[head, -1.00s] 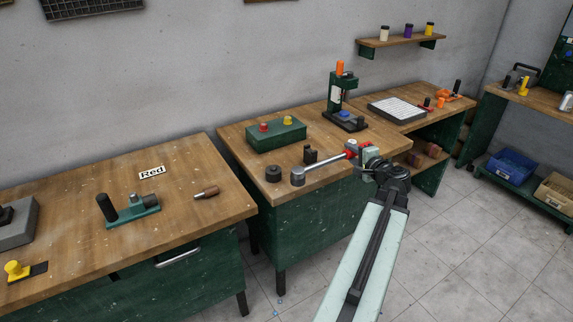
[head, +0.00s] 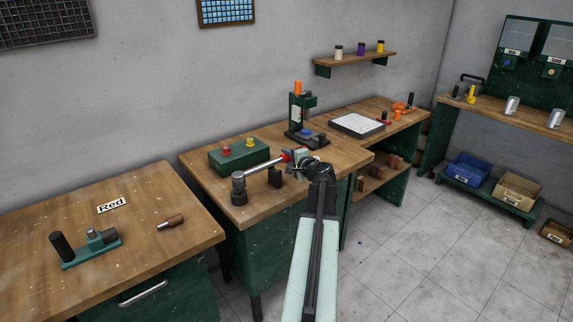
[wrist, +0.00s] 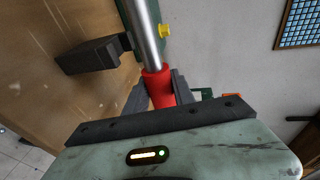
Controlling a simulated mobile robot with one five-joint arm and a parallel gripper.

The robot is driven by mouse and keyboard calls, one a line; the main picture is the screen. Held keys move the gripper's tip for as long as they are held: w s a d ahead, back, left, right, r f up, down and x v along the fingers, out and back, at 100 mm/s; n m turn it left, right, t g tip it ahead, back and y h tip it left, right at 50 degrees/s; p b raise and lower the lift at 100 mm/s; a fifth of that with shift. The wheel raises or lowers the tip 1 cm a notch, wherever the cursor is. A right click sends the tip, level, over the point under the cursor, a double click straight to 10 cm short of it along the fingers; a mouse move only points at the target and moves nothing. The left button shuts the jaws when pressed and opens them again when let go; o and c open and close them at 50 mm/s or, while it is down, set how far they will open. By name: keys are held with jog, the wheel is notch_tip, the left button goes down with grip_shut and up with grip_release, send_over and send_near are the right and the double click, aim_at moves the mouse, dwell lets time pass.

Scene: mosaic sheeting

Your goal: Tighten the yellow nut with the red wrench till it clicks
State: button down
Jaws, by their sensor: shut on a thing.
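The red wrench has a red handle (wrist: 158,88), a silver shaft (head: 263,166) and a grey round head (head: 238,180). My gripper (head: 295,157) is shut on its red handle; the wrist view shows the handle between the dark jaws (wrist: 157,92). The wrench extends left over the middle bench. Its head appears above or in front of a dark cylinder (head: 239,197); I cannot tell whether they touch. A yellow piece (head: 250,143), likely the yellow nut, sits on a green box (head: 221,165) behind the shaft. It also shows in the wrist view (wrist: 164,31). A red piece (head: 227,150) is beside it.
A dark bracket (head: 275,176) stands below the wrench shaft. A green press (head: 303,125) with an orange top stands behind my gripper. The left bench (head: 150,265) holds a green fixture, a wooden-handled tool and a "Red" label.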

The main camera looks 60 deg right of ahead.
jog(key=f+b, duration=0.1)
jog(key=w+f+b, duration=0.1)
jog(key=f+b, duration=0.1)
jog(key=shift+d+f, duration=0.1)
jog(key=shift+f, duration=0.1)
jog(key=shift+r, duration=0.1)
jog(key=c, duration=1.1)
grip_release()
jog(key=shift+o, duration=0.2)
